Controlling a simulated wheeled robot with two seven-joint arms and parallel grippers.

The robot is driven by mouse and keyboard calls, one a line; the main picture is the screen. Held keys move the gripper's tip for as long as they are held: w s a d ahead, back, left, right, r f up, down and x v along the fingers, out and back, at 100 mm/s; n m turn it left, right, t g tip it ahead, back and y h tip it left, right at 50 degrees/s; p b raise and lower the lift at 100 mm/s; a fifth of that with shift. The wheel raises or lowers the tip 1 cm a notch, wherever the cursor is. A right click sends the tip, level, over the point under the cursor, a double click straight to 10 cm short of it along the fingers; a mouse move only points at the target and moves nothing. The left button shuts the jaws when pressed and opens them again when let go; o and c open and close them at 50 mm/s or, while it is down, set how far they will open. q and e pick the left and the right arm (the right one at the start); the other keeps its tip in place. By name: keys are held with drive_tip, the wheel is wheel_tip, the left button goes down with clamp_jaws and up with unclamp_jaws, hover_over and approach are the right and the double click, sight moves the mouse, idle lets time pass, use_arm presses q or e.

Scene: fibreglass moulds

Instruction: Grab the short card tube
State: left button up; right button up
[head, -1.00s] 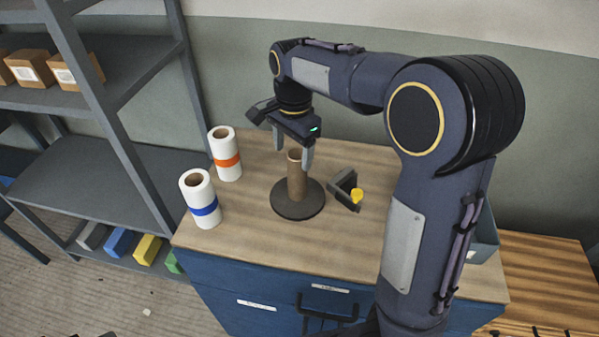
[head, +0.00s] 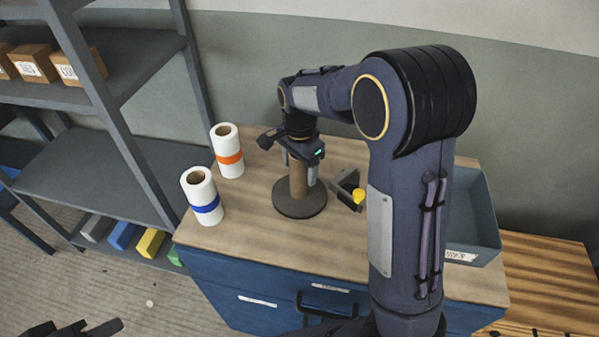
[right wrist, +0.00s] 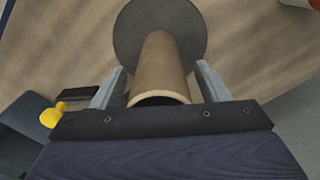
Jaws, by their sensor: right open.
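The short card tube (head: 298,186) is brown and stands upright on a dark round base (head: 300,207) on the wooden-topped cabinet. My right gripper (head: 299,170) points down over it, with its fingers on either side of the tube's upper part. In the right wrist view the tube (right wrist: 160,72) lies between the two open fingers (right wrist: 161,80), with a gap at each side. The tube's top is hidden by the gripper in the head view. A dark part at the bottom left edge of the head view looks like my left gripper (head: 75,329); its jaws are unclear.
Two white rolls, one with an orange band (head: 229,158) and one with a blue band (head: 206,209), stand to the left. A dark bracket with a yellow knob (head: 358,196) is close on the right. A grey bin (head: 473,230) is farther right. Shelves (head: 120,150) stand at left.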

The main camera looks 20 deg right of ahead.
drive_tip(key=shift+c, duration=0.2)
drive_tip(key=c, duration=1)
drive_tip(key=shift+r, duration=0.15)
